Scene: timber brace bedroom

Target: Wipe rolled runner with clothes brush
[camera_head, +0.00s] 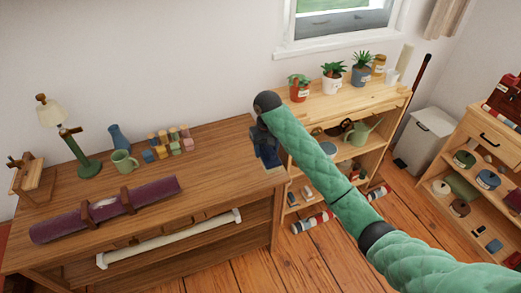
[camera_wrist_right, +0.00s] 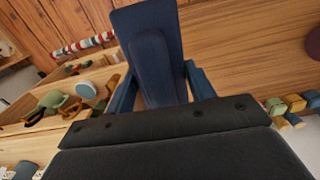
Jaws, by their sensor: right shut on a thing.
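The rolled runner (camera_head: 155,193) is a dark purple roll with brown straps, lying along the front left of the wooden bench in the head view. A pale patch (camera_head: 103,204) shows on it between the straps. My right gripper (camera_head: 268,155) is at the bench's right end, well to the right of the runner and apart from it. In the right wrist view it is shut on a long, flat dark blue thing (camera_wrist_right: 150,50), which looks like the clothes brush and sits between its two fingers. The brush's bristles cannot be made out. My left gripper is not in view.
A green lamp (camera_head: 85,160), mug (camera_head: 124,162), blue vase (camera_head: 118,137) and several coloured blocks (camera_head: 165,150) stand behind the runner. The bench top (camera_head: 225,180) is clear at its front right. A shelf (camera_head: 345,110) with potted plants stands on the right.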

